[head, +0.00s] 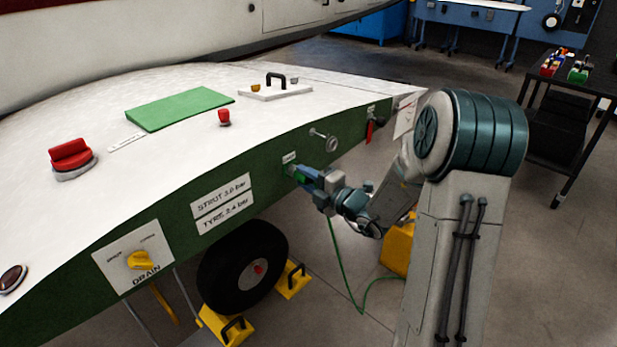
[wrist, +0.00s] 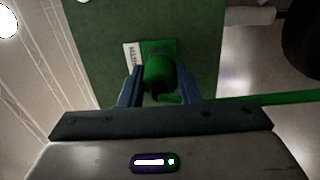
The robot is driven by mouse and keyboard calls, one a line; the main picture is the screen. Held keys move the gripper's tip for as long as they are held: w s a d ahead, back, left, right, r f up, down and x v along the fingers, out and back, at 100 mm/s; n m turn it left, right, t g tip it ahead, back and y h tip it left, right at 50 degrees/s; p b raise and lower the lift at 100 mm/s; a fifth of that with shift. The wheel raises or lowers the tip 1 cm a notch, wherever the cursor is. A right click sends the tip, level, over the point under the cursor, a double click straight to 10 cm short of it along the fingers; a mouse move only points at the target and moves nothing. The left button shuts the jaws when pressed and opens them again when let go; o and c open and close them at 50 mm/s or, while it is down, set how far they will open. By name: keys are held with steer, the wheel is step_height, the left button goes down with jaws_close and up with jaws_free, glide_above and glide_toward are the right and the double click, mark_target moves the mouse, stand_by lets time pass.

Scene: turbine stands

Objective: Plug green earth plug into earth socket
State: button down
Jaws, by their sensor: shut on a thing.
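My gripper (wrist: 160,88) is shut on the green earth plug (wrist: 159,72), which sits between its two blue fingers in the wrist view. In the head view my gripper (head: 308,176) is at the green side panel of the wing, and only a bit of green plug shows there. The plug is against or just in front of a green socket plate (wrist: 158,45) beside a small white label (wrist: 131,56). I cannot tell how deep the plug sits; the plug hides the socket hole. A green cable (head: 335,260) hangs from the plug and loops to the right.
The wheel (head: 243,268) with yellow chocks (head: 293,281) stands under the wing, left of my gripper. A yellow box (head: 397,248) stands on the floor behind my arm. A round fitting (head: 331,143) and a red tag (head: 369,130) are right along the panel. A dark cart (head: 560,130) stands farther right.

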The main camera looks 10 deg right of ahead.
mark_target(308, 179)
steer(key=shift+w+a+r, duration=0.15)
steer(key=shift+a+r, duration=0.15)
steer(key=c, duration=1.2)
jaws_free()
steer(key=shift+w+a+f, duration=0.1)
steer(key=shift+a, duration=0.05)
steer(key=shift+o, duration=1)
steer(key=shift+w+a+f, duration=0.15)
steer(key=shift+w+a, duration=0.05)
steer(key=shift+o, duration=0.4)
steer(key=shift+s+d, duration=0.1)
steer(key=shift+d, duration=0.3)
steer(key=shift+o, duration=0.4)
steer(key=shift+s+d, duration=0.1)
steer(key=shift+p+v, duration=1.2)
steer(key=shift+v, duration=2.25)
